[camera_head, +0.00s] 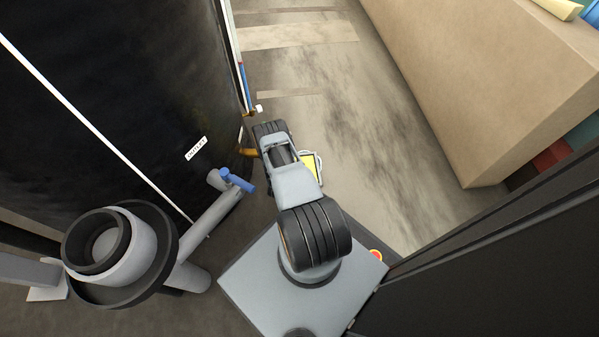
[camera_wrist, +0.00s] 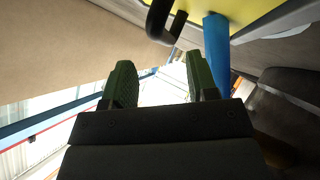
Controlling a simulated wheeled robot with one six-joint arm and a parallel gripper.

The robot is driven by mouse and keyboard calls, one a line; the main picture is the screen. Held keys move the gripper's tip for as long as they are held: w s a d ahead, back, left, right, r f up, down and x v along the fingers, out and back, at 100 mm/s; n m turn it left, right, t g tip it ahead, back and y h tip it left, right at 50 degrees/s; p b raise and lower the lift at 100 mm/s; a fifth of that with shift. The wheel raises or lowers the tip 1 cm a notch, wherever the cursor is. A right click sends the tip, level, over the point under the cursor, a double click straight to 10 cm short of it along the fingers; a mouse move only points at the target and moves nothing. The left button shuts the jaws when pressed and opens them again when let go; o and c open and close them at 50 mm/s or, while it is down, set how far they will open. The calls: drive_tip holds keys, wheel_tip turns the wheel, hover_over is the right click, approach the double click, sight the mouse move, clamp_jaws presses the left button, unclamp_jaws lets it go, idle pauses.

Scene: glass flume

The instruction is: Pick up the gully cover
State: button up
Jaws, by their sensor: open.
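I cannot surely identify the gully cover in either view. A yellow panel (camera_head: 308,167) with a pale tube frame shows beside my arm in the head view, partly hidden by it. A yellow surface (camera_wrist: 245,10) also fills the top of the wrist view; I cannot tell if it is the same thing. A dark curved bar (camera_wrist: 157,20) and a blue cylinder (camera_wrist: 216,52) show near it. My gripper (camera_wrist: 160,80) is open, its green-padded fingers apart, with nothing seen between them. In the head view my arm hides the gripper.
A large dark tank (camera_head: 120,90) with a white label stands at left. Below it are a grey pipe (camera_head: 207,225) with a blue handle (camera_head: 238,181) and a round grey fitting (camera_head: 105,245). A big brown box (camera_head: 480,80) stands at right. The floor (camera_head: 370,130) between is clear.

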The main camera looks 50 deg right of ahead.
drive_tip(key=b+x, duration=0.3)
drive_tip(key=x, duration=0.2)
drive_tip(key=shift+w+a+f, duration=0.1)
drive_tip(key=shift+a+f, duration=0.05)
drive_tip(key=shift+w, duration=0.1)
drive_tip(key=shift+c, duration=0.5)
clamp_jaws()
